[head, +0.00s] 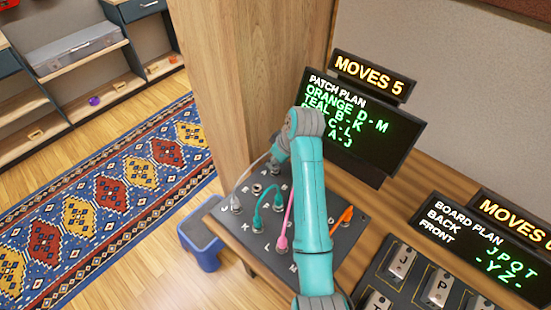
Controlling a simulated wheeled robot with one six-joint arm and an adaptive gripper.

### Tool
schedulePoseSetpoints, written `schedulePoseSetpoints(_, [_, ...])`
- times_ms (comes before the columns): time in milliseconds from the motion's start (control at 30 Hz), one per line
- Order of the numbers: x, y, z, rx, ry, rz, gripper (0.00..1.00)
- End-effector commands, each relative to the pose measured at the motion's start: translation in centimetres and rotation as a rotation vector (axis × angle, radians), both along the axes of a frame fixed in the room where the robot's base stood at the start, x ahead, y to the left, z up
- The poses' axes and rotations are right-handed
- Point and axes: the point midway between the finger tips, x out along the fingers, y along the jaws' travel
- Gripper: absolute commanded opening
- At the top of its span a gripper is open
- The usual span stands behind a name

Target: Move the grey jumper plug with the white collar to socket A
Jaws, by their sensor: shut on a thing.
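The patch panel (343,257) is a dark board with lettered sockets on the wooden bench. A grey jumper cable (243,180) arcs from a plug in the front-left socket, by the letter J (225,208), up to my gripper (273,166). My gripper is at the panel's back left, mostly hidden by my teal wrist. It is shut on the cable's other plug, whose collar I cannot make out. Socket A's label is not readable. I cannot tell whether the held plug touches a socket.
A teal jumper (268,196), a pink jumper (287,225) and an orange jumper (345,216) stand in the panel close by. A patch plan screen (360,128) stands behind. A lettered board (425,285) lies to the right. A blue stool (202,243) is on the floor at left.

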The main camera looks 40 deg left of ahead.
Motion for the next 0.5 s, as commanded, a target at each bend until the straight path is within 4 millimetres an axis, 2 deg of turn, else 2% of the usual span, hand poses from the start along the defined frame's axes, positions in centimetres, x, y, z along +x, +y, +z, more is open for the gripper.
schedulePoseSetpoints(500, [-0.01, -0.02, -1.1, 0.0, 0.0, 0.0, 0.0])
